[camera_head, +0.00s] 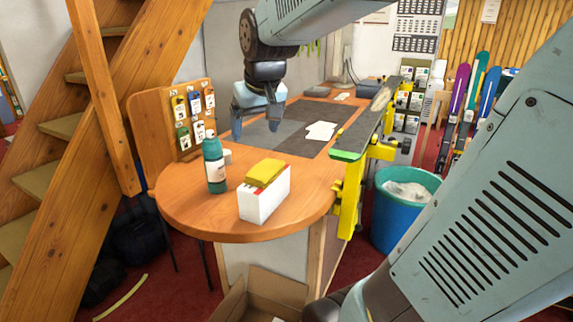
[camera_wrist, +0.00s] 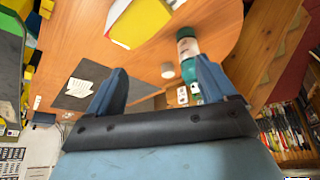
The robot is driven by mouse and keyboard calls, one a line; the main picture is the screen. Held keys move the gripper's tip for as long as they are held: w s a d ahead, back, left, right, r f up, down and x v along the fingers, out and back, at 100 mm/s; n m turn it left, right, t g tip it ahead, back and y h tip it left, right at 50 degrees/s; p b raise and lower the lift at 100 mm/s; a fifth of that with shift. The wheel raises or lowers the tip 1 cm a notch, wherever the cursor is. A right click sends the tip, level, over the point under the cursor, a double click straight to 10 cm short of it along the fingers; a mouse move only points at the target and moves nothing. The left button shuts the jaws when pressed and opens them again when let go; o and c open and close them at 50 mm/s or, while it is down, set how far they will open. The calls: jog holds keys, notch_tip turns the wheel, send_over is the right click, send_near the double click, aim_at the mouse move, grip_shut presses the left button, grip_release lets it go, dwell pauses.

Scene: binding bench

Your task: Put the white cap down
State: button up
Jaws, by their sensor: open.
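The white cap (camera_head: 227,157) is a small white cylinder on the round end of the wooden bench (camera_head: 190,218), just behind and right of a green bottle (camera_head: 215,168). In the wrist view the cap (camera_wrist: 168,71) shows between my finger ends, with the bottle (camera_wrist: 187,50) close to its right. My gripper (camera_head: 256,128) is open and empty, pointing down over the bench, behind and above the cap. Its two fingers (camera_wrist: 160,72) stand wide apart in the wrist view and appear not to touch the cap.
A white box with a yellow sponge-like block (camera_head: 265,172) stands at the bench front. A tag board (camera_head: 192,112) stands at the left. A dark mat with a white paper (camera_head: 320,131) lies behind. A clamped ski (camera_head: 362,125) runs along the right edge. A blue bin (camera_head: 398,225) stands beyond it.

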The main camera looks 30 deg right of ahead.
jog(key=s+f, duration=0.3)
jog(key=s, duration=1.1)
jog(key=shift+s, duration=0.2)
jog(key=shift+d, duration=0.1)
